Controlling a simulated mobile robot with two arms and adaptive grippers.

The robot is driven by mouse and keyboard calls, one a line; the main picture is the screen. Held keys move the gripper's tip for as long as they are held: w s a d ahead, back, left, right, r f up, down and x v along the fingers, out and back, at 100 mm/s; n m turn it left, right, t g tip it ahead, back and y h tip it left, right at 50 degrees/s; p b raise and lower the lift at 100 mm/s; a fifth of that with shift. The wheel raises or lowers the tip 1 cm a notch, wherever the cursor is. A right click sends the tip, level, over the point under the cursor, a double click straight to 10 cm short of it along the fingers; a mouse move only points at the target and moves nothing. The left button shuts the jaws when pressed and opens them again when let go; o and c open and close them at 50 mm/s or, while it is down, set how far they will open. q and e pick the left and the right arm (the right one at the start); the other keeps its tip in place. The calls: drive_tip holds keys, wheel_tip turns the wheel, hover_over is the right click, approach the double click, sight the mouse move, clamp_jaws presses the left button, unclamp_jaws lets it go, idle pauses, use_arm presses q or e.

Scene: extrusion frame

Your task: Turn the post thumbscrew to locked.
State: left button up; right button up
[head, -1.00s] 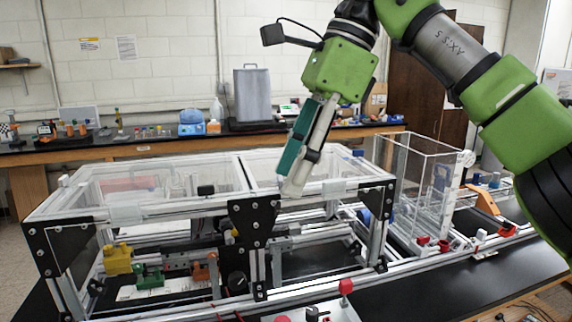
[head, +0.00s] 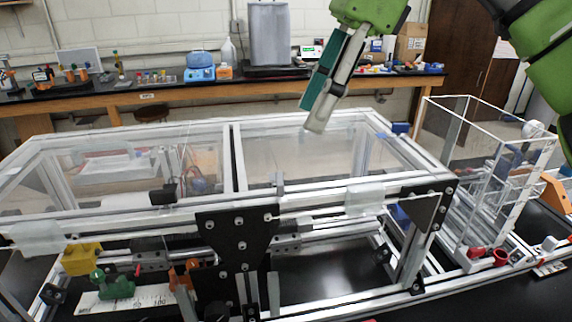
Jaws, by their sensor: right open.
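The extrusion frame (head: 330,211) spans the middle of the head view, with clear panels on top and a black gusset plate (head: 238,238) at its front centre post. My right gripper (head: 312,116) hangs tilted above the frame's rear right panel, open and empty, apart from the knob. One finger has a teal side, the other is grey. My left gripper is not in view.
A yellow block (head: 82,259), a green part (head: 113,286) and an orange part (head: 184,276) sit inside the frame at front left. A clear tall box (head: 478,165) stands at right, with red knobs (head: 500,257) by its base. A bench (head: 200,92) runs behind.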

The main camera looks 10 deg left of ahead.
approach(281, 178)
drive_tip(key=shift+x, duration=1.2)
drive_tip(key=x, duration=0.5)
drive_tip(key=shift+w+f, duration=0.1)
drive_tip(key=shift+f, duration=0.05)
drive_tip(key=shift+a+f, duration=0.25)
drive_tip(key=shift+f, duration=0.2)
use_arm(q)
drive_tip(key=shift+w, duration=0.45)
use_arm(e)
drive_tip(key=c, duration=1.1)
